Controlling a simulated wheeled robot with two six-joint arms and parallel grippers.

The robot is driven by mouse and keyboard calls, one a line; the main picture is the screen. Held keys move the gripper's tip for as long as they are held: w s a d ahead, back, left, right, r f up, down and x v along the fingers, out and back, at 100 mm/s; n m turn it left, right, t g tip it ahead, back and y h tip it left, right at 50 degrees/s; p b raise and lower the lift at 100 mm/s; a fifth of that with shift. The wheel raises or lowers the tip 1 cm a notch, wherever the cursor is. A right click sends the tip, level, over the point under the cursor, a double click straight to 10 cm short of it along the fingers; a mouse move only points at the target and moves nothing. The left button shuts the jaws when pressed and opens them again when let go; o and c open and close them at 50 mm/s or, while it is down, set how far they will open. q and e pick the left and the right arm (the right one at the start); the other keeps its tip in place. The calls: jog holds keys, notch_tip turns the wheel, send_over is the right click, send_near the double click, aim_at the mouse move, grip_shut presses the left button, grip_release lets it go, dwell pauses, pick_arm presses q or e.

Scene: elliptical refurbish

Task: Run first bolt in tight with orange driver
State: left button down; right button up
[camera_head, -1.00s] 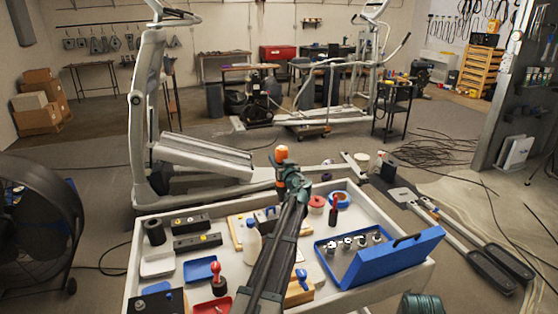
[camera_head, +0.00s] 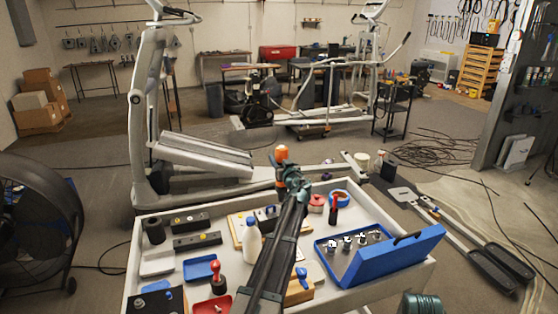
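An orange driver (camera_head: 281,154) stands about upright at the far edge of the white cart, in front of the elliptical's base rail. The gripper of the arm reaching up the middle, which I take as my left gripper (camera_head: 284,180), is around it. It appears shut on the driver, though the wrist hides most of the fingers. The driver's lower end and any bolt under it are hidden. The elliptical (camera_head: 205,150) stands just behind the cart. My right gripper is out of view; only a teal joint shows at the bottom right.
The white cart (camera_head: 128,285) carries a blue case (camera_head: 395,258) with metal pieces, a white bottle (camera_head: 252,238), a blue tray (camera_head: 201,268), black blocks (camera_head: 190,224) and a red-handled tool (camera_head: 334,207). A large fan (camera_head: 38,225) stands left. Long pedal arms (camera_head: 465,250) lie on the floor at right.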

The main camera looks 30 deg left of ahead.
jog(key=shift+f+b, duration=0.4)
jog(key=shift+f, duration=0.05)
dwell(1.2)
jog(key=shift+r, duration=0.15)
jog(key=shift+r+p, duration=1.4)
jog(key=shift+p, duration=0.15)
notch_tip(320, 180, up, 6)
jog(key=p, duration=0.6)
